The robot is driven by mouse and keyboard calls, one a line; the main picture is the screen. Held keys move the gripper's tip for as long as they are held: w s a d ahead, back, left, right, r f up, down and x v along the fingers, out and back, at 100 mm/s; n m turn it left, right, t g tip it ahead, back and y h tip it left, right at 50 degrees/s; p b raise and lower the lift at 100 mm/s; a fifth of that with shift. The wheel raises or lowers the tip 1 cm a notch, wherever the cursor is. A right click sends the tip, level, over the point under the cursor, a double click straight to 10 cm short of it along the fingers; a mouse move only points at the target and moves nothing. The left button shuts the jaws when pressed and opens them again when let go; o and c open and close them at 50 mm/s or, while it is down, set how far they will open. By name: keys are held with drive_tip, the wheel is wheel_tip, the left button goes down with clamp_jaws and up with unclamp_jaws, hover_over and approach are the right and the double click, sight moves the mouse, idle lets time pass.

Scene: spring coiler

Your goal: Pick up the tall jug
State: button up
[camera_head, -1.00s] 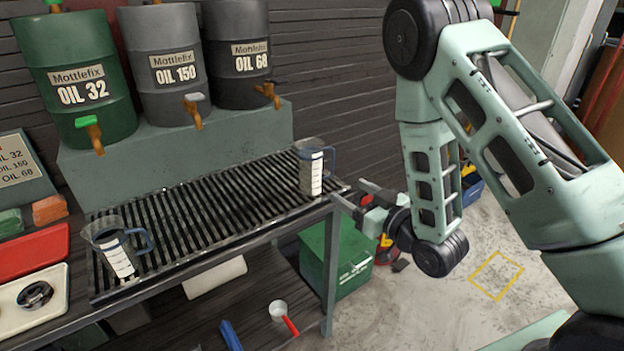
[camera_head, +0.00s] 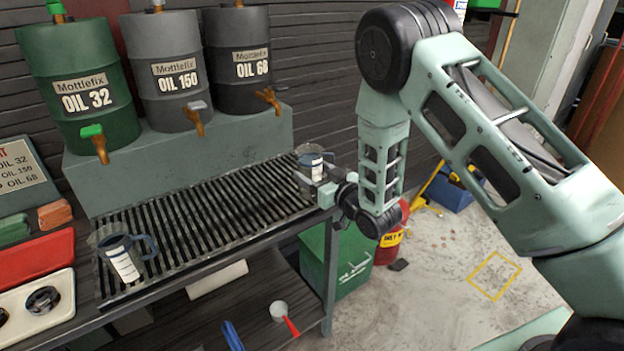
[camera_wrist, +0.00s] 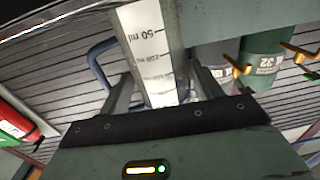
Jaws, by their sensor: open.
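The tall jug (camera_head: 309,153), clear with a white scale label and a blue handle, stands upright at the right end of the slatted drip rack. My gripper (camera_head: 314,180) is at the jug, reaching in from the right and front, and partly covers its lower part. In the wrist view the jug's label (camera_wrist: 146,45) shows between the two open fingers (camera_wrist: 161,90), with the blue handle to the left of the left finger. I cannot tell whether either finger touches the jug. A second, wider jug (camera_head: 121,258) stands at the rack's left end.
Oil drums with taps (camera_head: 165,80) stand on a raised grey block (camera_head: 180,170) behind the rack (camera_head: 215,213). A red tray (camera_head: 35,262) lies at the left. A green bin (camera_head: 340,262) and a red extinguisher-like container (camera_head: 388,245) stand below right. The rack's middle is clear.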

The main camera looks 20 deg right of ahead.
drive_tip(key=shift+x, duration=1.9)
drive_tip(key=shift+s, duration=0.1)
drive_tip(key=c, duration=0.8)
drive_tip(key=shift+c, duration=0.2)
drive_tip(key=shift+r, duration=0.15)
